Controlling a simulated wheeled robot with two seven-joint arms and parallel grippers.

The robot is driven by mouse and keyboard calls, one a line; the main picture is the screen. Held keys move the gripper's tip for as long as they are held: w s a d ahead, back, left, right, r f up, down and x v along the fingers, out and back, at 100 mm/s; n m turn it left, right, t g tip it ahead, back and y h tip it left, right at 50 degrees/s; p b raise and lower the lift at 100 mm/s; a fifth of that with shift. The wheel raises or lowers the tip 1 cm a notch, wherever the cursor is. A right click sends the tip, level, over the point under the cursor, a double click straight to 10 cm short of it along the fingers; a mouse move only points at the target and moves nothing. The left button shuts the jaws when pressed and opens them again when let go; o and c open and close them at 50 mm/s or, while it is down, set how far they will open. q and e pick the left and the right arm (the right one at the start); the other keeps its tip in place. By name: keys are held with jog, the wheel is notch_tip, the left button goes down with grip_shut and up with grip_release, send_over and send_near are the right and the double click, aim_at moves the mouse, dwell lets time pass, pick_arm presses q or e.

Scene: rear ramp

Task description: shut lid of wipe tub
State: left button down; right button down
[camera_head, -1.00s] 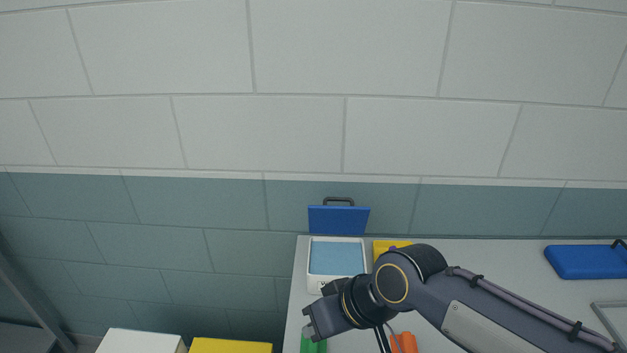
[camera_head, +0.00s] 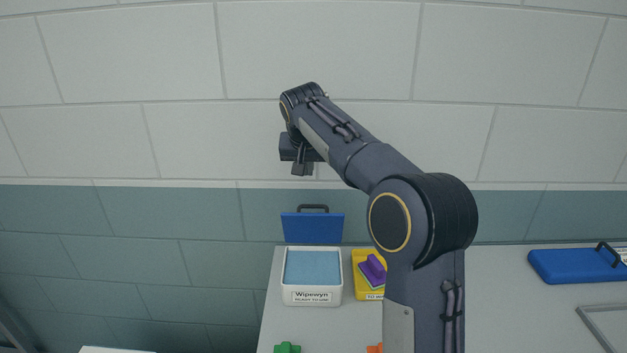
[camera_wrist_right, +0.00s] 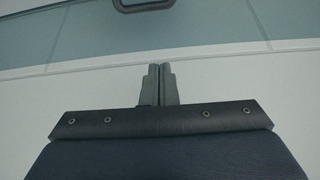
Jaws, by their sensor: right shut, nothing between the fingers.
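The wipe tub (camera_head: 330,297) is a white box labelled "Wipewyn" at the back left of the counter, with light blue wipes (camera_head: 312,267) showing inside. Its blue lid (camera_head: 312,229) stands upright at the tub's back edge, open, with a dark handle (camera_head: 313,207) on its top edge. My right gripper (camera_head: 302,171) is raised above the lid in the picture, against the wall, apart from the lid. Its fingers (camera_wrist_right: 159,72) are together and empty in the right wrist view, where a dark handle (camera_wrist_right: 141,5) shows at the top edge. My left gripper is out of view.
A yellow tray (camera_head: 361,285) with a purple item (camera_head: 373,270) stands right of the tub, partly behind my right arm. Green (camera_head: 287,348) and orange (camera_head: 375,349) items lie in front. A blue lidded thing (camera_head: 570,266) is at the right. A tiled wall closes the back.

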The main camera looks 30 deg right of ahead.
aim_at(313, 222)
jog(key=p+x, duration=0.1)
jog(key=x, duration=0.8)
jog(key=s+a, duration=0.2)
jog(key=s, duration=0.1)
jog(key=shift+s+a+f+p, duration=0.15)
jog(key=shift+s+f+p, duration=0.05)
jog(key=shift+f+p, duration=0.1)
